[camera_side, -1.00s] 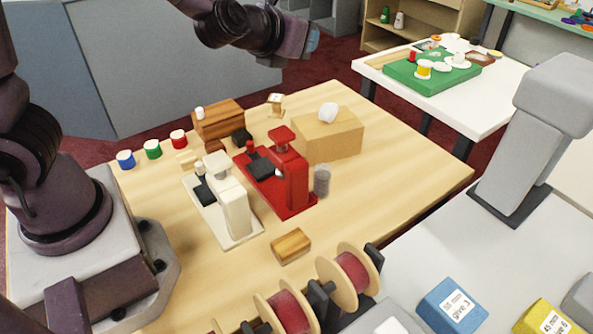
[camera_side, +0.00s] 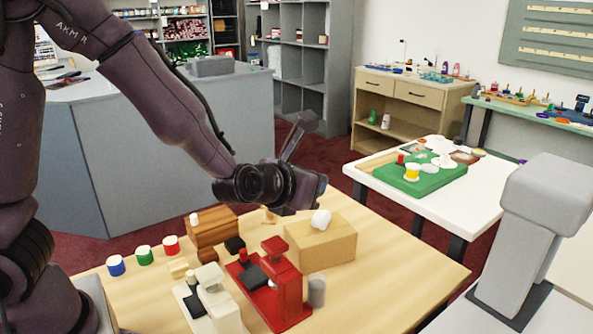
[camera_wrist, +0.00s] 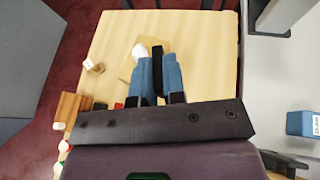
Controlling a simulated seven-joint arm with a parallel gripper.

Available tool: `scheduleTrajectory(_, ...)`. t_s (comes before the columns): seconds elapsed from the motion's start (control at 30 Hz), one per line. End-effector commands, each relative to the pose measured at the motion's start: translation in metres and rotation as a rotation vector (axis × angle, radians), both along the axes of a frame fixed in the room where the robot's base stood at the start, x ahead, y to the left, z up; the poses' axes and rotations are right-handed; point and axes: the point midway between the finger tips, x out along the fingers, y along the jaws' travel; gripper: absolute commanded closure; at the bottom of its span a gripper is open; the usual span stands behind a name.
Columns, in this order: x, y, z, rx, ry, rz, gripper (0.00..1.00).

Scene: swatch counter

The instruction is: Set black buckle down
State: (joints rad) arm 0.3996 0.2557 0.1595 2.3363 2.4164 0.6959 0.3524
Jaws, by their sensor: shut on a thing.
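The black buckle (camera_wrist: 158,62) shows in the wrist view as a dark upright strip between the blue fingers of my gripper (camera_wrist: 158,78). My gripper is shut on it and holds it over the table (camera_wrist: 200,50). In the side view my gripper's end (camera_side: 312,192) is above the back of the wooden table (camera_side: 410,275), just above and behind the tan box (camera_side: 330,243) with a white piece (camera_side: 321,219) on top. The buckle cannot be made out in the side view.
A red machine (camera_side: 287,290) and a cream machine (camera_side: 215,300) stand in front of the tan box, with a grey cylinder (camera_side: 316,291) beside the red one. A brown wooden box (camera_side: 212,227) and coloured spools (camera_side: 144,255) are at left. The table's right part is clear.

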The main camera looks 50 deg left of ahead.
Motion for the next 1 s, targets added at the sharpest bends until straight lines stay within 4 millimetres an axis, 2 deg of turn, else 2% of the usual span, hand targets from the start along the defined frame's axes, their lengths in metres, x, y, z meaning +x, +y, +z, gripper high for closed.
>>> scheduleTrajectory(0.03,0.009,-0.01,-0.014,0.004,0.006,0.006,1.0)
scheduleTrajectory(0.3,0.06,-0.046,-0.069,0.003,0.0,0.231,1.0)
scheduleTrajectory(0.47,0.071,-0.062,-0.106,0.005,0.001,0.426,1.0)
scheduleTrajectory(0.63,0.061,-0.078,-0.152,0.006,0.0,0.696,1.0)
scheduleTrajectory(0.8,0.031,-0.093,-0.189,0.006,-0.001,0.987,1.0)
scheduleTrajectory(0.9,0.016,-0.1,-0.196,0.003,-0.002,1.13,1.0)
scheduleTrajectory(1.0,0.007,-0.106,-0.191,0.0,-0.002,1.236,1.0)
